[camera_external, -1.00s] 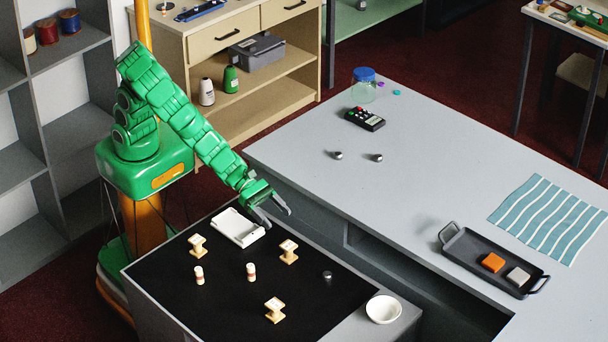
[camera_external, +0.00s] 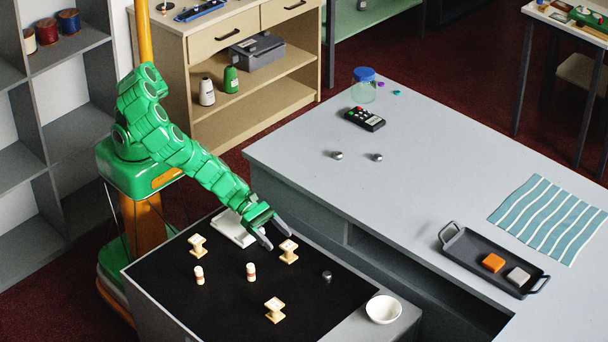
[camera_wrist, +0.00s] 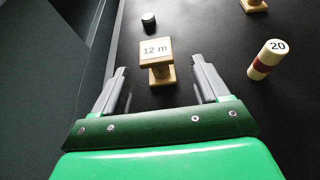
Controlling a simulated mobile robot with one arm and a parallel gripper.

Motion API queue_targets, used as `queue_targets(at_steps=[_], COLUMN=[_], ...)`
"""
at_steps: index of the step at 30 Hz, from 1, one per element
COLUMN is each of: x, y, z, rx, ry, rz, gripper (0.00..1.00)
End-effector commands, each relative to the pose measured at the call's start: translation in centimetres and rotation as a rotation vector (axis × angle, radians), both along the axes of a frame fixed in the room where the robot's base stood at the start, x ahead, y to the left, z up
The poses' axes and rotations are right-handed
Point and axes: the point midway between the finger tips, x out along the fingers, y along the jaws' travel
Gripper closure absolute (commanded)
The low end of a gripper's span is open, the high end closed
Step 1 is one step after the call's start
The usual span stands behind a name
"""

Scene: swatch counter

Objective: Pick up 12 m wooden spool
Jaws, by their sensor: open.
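The 12 m wooden spool (camera_wrist: 157,52) stands upright on the black mat, its "12 m" label facing up in the wrist view. In the external view the spool (camera_external: 289,256) is at the mat's upper right, right by my fingertips. My gripper (camera_external: 277,238) is open, one finger on each side of the line to the spool. In the wrist view the spool is ahead of and between the fingers (camera_wrist: 160,68); I cannot tell whether they reach around it.
A striped peg marked 20 (camera_wrist: 264,62) stands to the right in the wrist view. Other spools (camera_external: 274,310) (camera_external: 197,245), another peg (camera_external: 199,275) and a small dark metal piece (camera_external: 327,276) are on the mat (camera_external: 235,305).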

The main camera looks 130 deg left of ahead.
Motion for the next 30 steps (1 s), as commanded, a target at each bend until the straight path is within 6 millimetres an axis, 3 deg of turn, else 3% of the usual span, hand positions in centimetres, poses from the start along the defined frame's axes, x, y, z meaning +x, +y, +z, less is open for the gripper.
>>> queue_targets(at_steps=[14,30], x=[0.3,2.9], y=[-0.3,-0.2], z=[-1.2,-2.2], rx=[-0.006,-0.008], ry=[-0.007,-0.006], rz=[-0.006,-0.005], gripper=[0.26,0.26])
